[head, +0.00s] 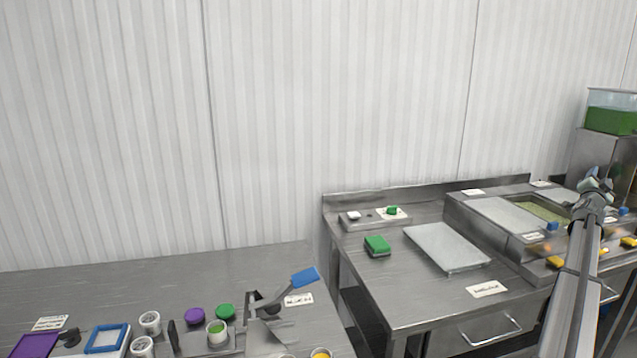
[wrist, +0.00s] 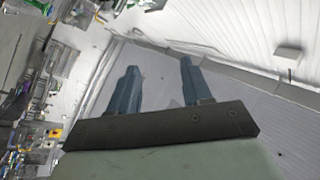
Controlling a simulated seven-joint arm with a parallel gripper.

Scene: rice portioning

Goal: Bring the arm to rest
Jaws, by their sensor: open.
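My arm reaches up from the bottom right in the head view, and its wrist end is in front of the steel warming unit (head: 481,212). The gripper is too small there to make out its fingers. In the wrist view my gripper (wrist: 160,85) shows two blue-grey fingers set well apart, with nothing between them. The gripper is open and empty. Behind the fingers is a blurred, tilted view of pale wall and floor, with shelves at the left.
A left steel table (head: 60,285) holds a blue-handled tool (head: 305,277), a purple tray (head: 38,344), a blue-framed scale (head: 105,338) and small cups. The right counter (head: 400,315) bears a green sponge (head: 377,245) and a flat metal tray (head: 447,246). A clear bin (head: 610,115) stands far right.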

